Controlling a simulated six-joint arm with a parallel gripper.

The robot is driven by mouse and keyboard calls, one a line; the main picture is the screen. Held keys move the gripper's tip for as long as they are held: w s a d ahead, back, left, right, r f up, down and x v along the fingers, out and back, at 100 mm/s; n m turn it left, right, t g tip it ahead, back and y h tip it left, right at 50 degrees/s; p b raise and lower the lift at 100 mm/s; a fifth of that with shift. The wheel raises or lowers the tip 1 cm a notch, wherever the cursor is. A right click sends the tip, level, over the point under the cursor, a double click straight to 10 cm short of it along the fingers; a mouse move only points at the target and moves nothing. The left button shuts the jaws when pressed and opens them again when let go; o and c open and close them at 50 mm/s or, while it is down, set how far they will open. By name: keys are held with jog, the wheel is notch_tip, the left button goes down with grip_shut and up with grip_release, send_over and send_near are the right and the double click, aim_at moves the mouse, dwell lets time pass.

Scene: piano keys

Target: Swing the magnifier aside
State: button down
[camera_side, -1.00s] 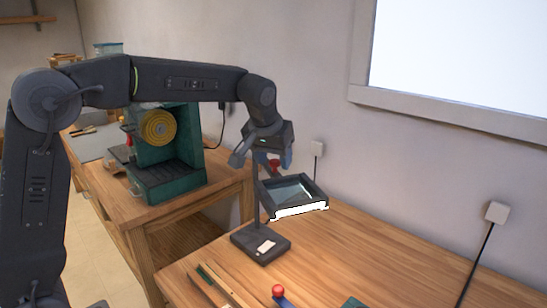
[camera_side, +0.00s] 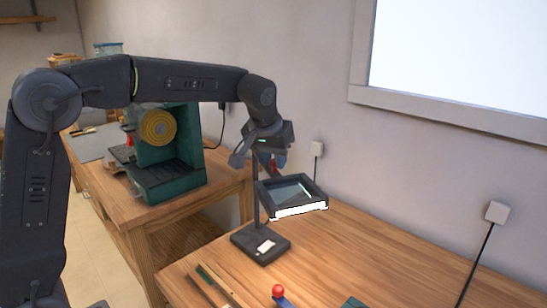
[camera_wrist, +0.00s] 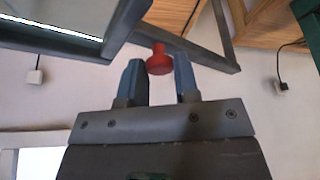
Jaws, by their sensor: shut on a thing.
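The magnifier is a dark square-framed lens head (camera_side: 311,191) on a thin post above a dark base (camera_side: 260,243) on the wooden bench. Its head also shows at the upper left of the wrist view (camera_wrist: 128,22). A red knob (camera_wrist: 158,62) on the magnifier sits between my two blue fingers. My gripper (camera_wrist: 158,80) is shut on this knob. In the side view my gripper (camera_side: 272,164) is at the back of the head, near the post, and mostly hides the knob.
A green machine (camera_side: 165,180) with a yellow disc stands on the bench at left. A red ball on a blue piece (camera_side: 278,291) and thin sticks (camera_side: 215,285) lie at the bench front. The bench right of the magnifier (camera_side: 400,265) is clear.

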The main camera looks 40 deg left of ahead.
jog(key=shift+s+a, duration=0.1)
jog(key=shift+s, duration=0.05)
jog(key=s+a+m+h, duration=0.2)
jog(key=s+a+m, duration=0.2)
jog(key=a+m, duration=0.2)
jog(key=s+a+m+g+h, duration=0.1)
jog(key=s+a+m+h, duration=0.1)
jog(key=s+a+m, duration=0.3)
jog(key=shift+a+m+h, duration=0.4)
jog(key=shift+a+m, duration=0.7)
jog(key=shift+a, duration=1.25)
jog(key=c, duration=0.8)
grip_release()
jog(key=shift+c, duration=0.2)
